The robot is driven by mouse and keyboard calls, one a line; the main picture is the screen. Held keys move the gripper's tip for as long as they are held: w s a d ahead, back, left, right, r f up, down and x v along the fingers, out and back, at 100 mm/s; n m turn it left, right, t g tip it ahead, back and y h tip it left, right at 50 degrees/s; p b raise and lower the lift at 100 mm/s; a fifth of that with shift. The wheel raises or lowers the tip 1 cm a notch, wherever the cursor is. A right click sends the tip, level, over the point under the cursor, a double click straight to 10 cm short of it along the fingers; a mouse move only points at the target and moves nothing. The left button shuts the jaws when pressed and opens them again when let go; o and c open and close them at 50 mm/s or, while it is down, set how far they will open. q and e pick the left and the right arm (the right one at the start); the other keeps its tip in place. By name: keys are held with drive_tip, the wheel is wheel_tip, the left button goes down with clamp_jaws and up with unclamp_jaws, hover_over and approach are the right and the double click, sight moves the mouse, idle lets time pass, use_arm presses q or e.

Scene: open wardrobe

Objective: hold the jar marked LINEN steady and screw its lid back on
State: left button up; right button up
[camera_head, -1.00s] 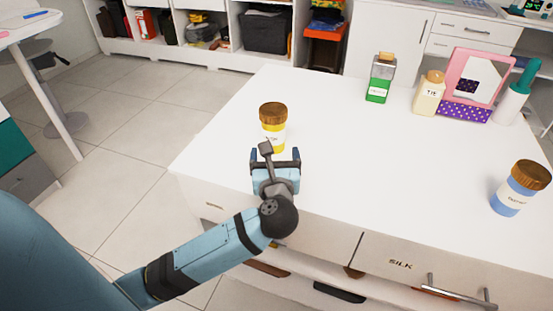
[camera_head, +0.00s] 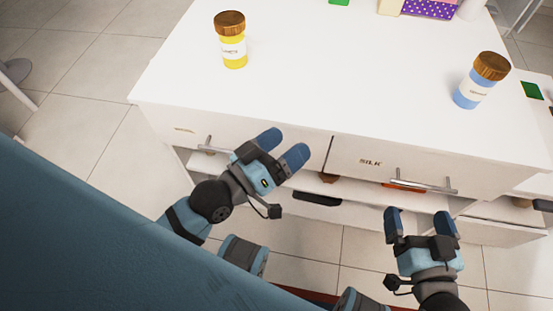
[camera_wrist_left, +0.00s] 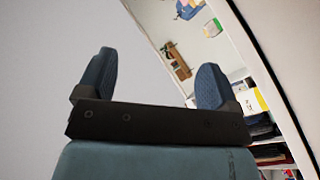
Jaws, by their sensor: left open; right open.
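A yellow jar (camera_head: 235,60) with a pale label stands upright at the back left of the white top, a brown lid (camera_head: 229,22) on its mouth. A blue jar (camera_head: 468,95) stands at the right, also with a brown lid (camera_head: 491,66) on top. Both labels are too small to read, so I cannot tell which is LINEN. My left gripper (camera_head: 281,148) is open and empty at the dresser's front edge, apart from both jars. Its open fingers also show in the left wrist view (camera_wrist_left: 153,85). My right gripper (camera_head: 420,218) is open and empty before the drawer front.
The white dresser top (camera_head: 350,80) is clear between the jars. Drawer handles (camera_head: 424,186) stick out from its front near my grippers. A purple dotted box (camera_head: 430,9) and other items stand at the back edge. A lower shelf (camera_head: 345,188) sits under the drawers.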

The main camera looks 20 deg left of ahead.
use_arm(q)
drive_tip(key=f+m, duration=0.1)
drive_tip(key=s+f+m+g+y, duration=0.1)
drive_tip(key=f+m+g+y, duration=0.1)
drive_tip(key=f, duration=0.1)
drive_tip(key=shift+s+a+m, duration=0.3)
drive_tip(key=shift+s+a, duration=0.05)
